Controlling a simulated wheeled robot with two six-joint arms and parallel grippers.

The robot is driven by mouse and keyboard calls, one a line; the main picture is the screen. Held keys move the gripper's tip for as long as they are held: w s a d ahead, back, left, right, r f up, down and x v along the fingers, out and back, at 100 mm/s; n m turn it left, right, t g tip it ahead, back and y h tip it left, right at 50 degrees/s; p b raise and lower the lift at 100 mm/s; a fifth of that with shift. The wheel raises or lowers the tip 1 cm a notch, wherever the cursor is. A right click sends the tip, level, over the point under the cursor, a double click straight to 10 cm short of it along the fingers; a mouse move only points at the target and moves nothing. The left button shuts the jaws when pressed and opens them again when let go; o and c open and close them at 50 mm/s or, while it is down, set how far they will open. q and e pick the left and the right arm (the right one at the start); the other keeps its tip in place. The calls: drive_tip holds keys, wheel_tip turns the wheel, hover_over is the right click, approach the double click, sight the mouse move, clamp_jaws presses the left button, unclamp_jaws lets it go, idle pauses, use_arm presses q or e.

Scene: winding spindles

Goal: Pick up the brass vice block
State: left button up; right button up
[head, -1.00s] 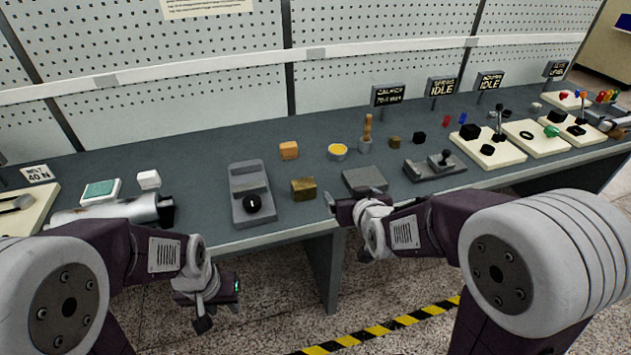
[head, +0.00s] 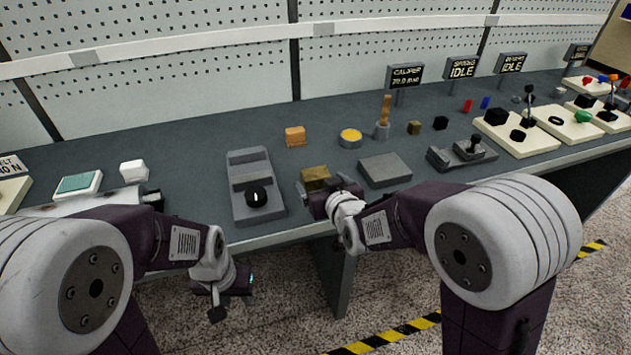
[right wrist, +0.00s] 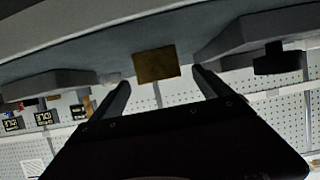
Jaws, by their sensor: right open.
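The brass vice block (head: 316,175), a small dull-gold block, sits on the grey bench between the grey device with a black knob and a flat grey plate. My right gripper (head: 322,188) is open at the block's near side and hides its lower part. In the right wrist view, which looks upside down, the block (right wrist: 156,64) lies just beyond the two fingertips (right wrist: 162,80), in line with the gap between them; I cannot tell whether they touch it. My left gripper (head: 233,292) hangs below the bench's front edge, away from the block, with its fingers apparently apart.
The device with the black knob (head: 252,172) stands left of the block. The flat grey plate (head: 385,169) lies close on its right. An orange block (head: 295,136) and a yellow-filled cup (head: 350,138) stand behind. A joystick box (head: 462,155) is further right.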

sight(316, 174)
drive_tip(key=x, duration=0.3)
drive_tip(key=r+x, duration=0.1)
drive_tip(key=x, duration=0.1)
drive_tip(key=shift+w+f, duration=0.15)
drive_tip(key=shift+w, duration=0.2)
drive_tip(key=shift+s, duration=0.15)
drive_tip(key=shift+c, duration=0.3)
clamp_jaws()
